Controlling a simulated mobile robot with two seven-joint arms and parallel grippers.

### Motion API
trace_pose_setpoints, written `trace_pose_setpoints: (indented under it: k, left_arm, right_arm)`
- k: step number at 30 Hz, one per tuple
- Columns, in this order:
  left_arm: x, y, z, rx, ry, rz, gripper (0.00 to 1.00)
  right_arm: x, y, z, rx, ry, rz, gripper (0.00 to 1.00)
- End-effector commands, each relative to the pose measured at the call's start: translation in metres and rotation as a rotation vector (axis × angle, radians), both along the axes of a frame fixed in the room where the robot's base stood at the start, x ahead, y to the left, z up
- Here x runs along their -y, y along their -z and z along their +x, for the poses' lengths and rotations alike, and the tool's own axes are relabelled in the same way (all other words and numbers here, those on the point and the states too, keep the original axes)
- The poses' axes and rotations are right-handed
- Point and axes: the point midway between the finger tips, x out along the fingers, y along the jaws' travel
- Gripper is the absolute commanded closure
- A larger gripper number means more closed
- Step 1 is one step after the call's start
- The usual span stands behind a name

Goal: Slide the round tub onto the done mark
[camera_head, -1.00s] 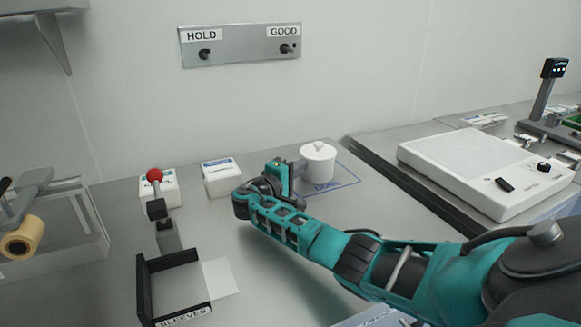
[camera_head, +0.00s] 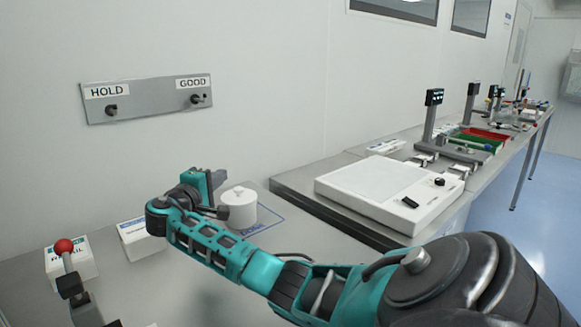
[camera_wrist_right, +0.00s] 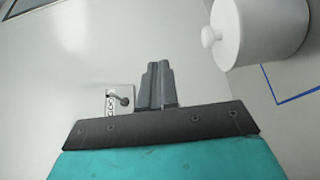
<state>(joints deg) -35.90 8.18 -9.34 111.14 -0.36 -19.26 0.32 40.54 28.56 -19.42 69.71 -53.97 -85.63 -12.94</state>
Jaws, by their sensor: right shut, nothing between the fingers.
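The white round tub (camera_head: 239,210) with a knobbed lid stands upright on the grey bench. In the right wrist view the shut fingers (camera_wrist_right: 157,68) point toward the wall. There the tub (camera_wrist_right: 258,32) is at upper right, with a corner of the blue outline (camera_wrist_right: 290,98) beside it.
A white box (camera_head: 140,240) and a red-knobbed lever (camera_head: 66,255) stand left of my arm. A white flat machine (camera_head: 385,195) is to the right. The HOLD/GOOD switch panel (camera_head: 150,98) is on the wall behind. Bench space before the tub is partly covered by my arm.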

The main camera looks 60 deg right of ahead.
Motion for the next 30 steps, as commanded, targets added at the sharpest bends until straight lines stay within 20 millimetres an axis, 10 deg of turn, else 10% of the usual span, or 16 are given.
trace_pose_setpoints:
  k: [18, 30]
  left_arm:
    - [0.0, 0.013, 0.0, 0.0, 0.001, -0.001, 0.57]
    - [0.0, 0.016, 0.0, 0.001, 0.0, 0.0, 0.57]
  right_arm:
    - [0.129, 0.005, -0.089, -0.009, 0.005, -0.004, 1.0]
    - [0.163, 0.004, -0.112, -0.007, 0.003, -0.001, 1.0]
